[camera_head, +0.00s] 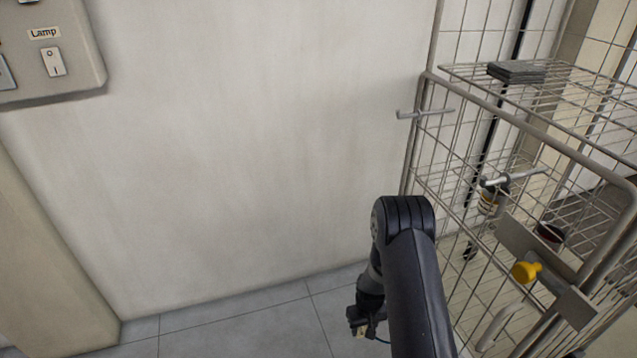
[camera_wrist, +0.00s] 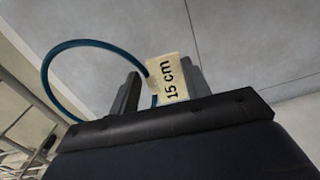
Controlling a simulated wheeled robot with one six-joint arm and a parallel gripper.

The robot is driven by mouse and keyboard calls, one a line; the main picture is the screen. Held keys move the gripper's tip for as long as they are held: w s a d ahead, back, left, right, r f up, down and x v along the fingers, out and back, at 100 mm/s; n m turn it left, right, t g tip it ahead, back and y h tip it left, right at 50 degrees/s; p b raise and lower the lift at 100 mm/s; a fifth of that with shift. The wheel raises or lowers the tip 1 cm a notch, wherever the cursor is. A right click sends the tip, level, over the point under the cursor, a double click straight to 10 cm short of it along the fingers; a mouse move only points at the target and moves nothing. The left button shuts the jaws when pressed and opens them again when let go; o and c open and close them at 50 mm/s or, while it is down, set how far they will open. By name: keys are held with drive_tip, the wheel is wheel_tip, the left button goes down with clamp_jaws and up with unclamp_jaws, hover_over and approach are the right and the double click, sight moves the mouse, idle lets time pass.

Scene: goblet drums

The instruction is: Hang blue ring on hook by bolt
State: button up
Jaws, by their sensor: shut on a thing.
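The blue ring (camera_wrist: 62,52) is a thin hoop with a beige "15 cm" tag (camera_wrist: 168,82). In the wrist view my gripper (camera_wrist: 160,88) is shut on the ring at the tag, and the hoop loops out to the left. In the head view my gripper (camera_head: 364,318) hangs low near the floor, with the tag showing and only a sliver of the ring visible. One hook (camera_head: 425,113) sticks out at the cage's back left post. Another hook (camera_head: 515,178) is on the cage, above the bolt with a yellow knob (camera_head: 526,271) on a metal plate.
The wire cage (camera_head: 540,115) stands at right, with a dark flat stack (camera_head: 516,71) on top and a bottle (camera_head: 492,197) and dark red cup (camera_head: 550,235) beyond the bars. A "Lamp" switch panel (camera_head: 75,32) is upper left. The wall and floor left of my arm are clear.

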drive_tip(key=s+r+m+p, duration=0.1)
drive_tip(key=r+p, duration=1.6)
drive_tip(key=r, duration=1.1)
drive_tip(key=s+d+r+m+p, duration=0.1)
drive_tip(key=s+r+p, duration=0.1)
drive_tip(key=r+p, duration=1.5)
wheel_tip(320, 180, up, 12)
drive_tip(key=shift+f+m, duration=0.25)
drive_tip(key=shift+m, duration=0.05)
drive_tip(key=shift+s, duration=0.1)
